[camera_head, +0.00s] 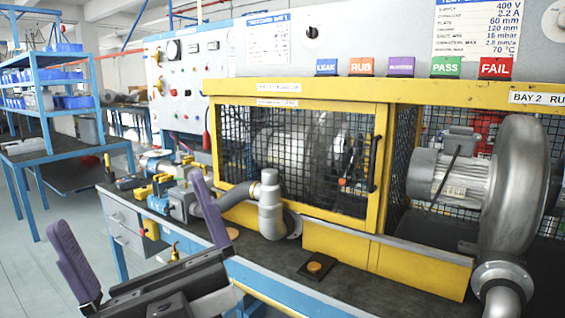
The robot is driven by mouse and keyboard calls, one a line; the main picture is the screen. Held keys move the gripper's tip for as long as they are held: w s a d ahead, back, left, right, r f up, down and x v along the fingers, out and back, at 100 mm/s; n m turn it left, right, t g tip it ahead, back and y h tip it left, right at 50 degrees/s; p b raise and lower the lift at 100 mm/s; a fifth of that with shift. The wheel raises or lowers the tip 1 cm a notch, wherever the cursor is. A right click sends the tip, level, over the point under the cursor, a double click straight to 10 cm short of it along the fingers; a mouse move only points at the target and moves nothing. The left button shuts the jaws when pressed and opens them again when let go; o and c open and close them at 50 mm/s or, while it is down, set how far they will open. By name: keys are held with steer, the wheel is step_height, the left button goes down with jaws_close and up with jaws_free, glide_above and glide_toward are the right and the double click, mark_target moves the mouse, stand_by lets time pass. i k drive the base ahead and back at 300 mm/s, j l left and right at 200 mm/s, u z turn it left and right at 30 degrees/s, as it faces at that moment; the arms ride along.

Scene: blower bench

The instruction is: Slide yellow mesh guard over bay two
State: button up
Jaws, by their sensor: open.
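The yellow mesh guard (382,140) is a yellow-framed panel of black wire mesh. It stands in front of the left bay, and a blower shows dimly through the mesh. A black upright handle (374,164) is on its right side. Bay two (540,98), labelled at the upper right, is open at the front. My gripper (127,202) is at the lower left, with purple fingers wide apart. It is open and empty, apart from the guard and left of its handle.
A grey pipe elbow (270,208) stands out in front of the guard's left part. A black plate with an orange button (315,267) lies on the bench front. Valves and fittings (160,185) crowd the bench's left end. Coloured label tags line the top rail.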

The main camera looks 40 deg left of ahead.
mark_target(380, 111)
steer(key=i+j+u, duration=0.35)
steer(key=j, duration=0.15)
steer(key=i+j+u, duration=0.4)
